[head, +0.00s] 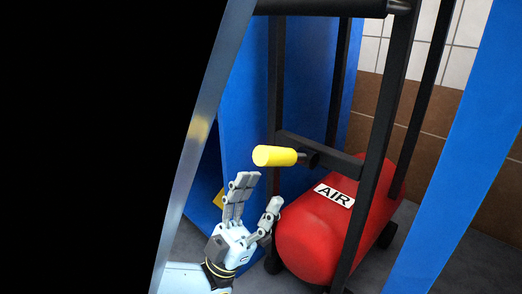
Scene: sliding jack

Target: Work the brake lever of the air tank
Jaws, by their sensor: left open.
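The red air tank (308,240) lies on its side low at the right of the head view, with a white label (334,195) reading AIR. The brake lever shows as a yellow handle (274,156) on a dark mount, joined to a black bar of the frame above the tank. My left gripper (259,191) is open and empty, its fingers pointing up. It is below and a little left of the yellow handle in the picture, with a gap between them. My right gripper is not in view.
A black upright frame (376,150) stands around the tank. Blue panels flank it, one behind on the left (245,110) and one at the right (450,160). A grey metal edge (200,130) slants down the left. Tiled wall (440,125) is behind.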

